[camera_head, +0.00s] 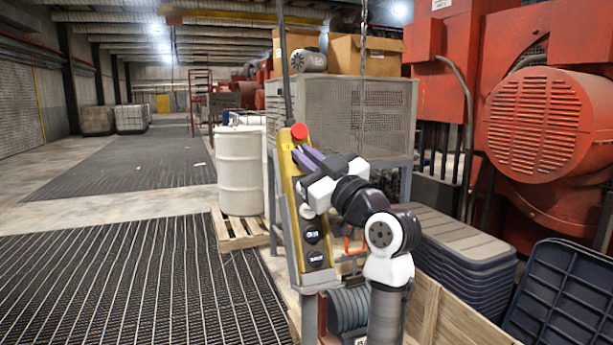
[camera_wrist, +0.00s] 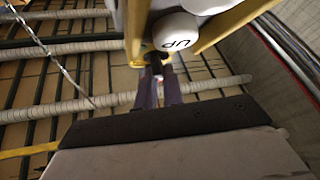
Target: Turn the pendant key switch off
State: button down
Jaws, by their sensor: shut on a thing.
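The yellow pendant (camera_head: 290,190) hangs upright from a cable, with a red button (camera_head: 299,131) at its top and dark buttons (camera_head: 313,233) lower down. In the wrist view the pendant's yellow edge (camera_wrist: 134,28) and a white button marked UP (camera_wrist: 177,32) are close. My gripper (camera_head: 300,154) is at the pendant's face, below the red button. Its purple-grey fingers (camera_wrist: 158,82) are shut on a small dark piece, apparently the key switch (camera_wrist: 155,60). The fingers hide much of the key, and I cannot tell its turned position.
A white drum (camera_head: 240,170) stands on a wooden pallet (camera_head: 238,232) behind the pendant. A mesh cabinet (camera_head: 340,112) is behind my arm. Stacked grey crates (camera_head: 460,240) and red machinery (camera_head: 545,120) are at right. Floor grating (camera_head: 130,280) is clear at left.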

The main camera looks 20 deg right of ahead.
jog(key=shift+n+g+y+b, duration=0.4)
jog(key=shift+n+g+y, duration=0.15)
jog(key=shift+n, duration=0.45)
jog(key=shift+n+y, duration=0.3)
jog(key=shift+y, duration=0.15)
jog(key=c, duration=1.5)
grip_release()
jog(key=shift+d, duration=0.1)
jog(key=b+v, duration=0.4)
jog(key=v, duration=0.9)
jog(key=shift+s+d, duration=0.15)
jog(key=shift+s, duration=0.25)
jog(key=shift+g, duration=0.25)
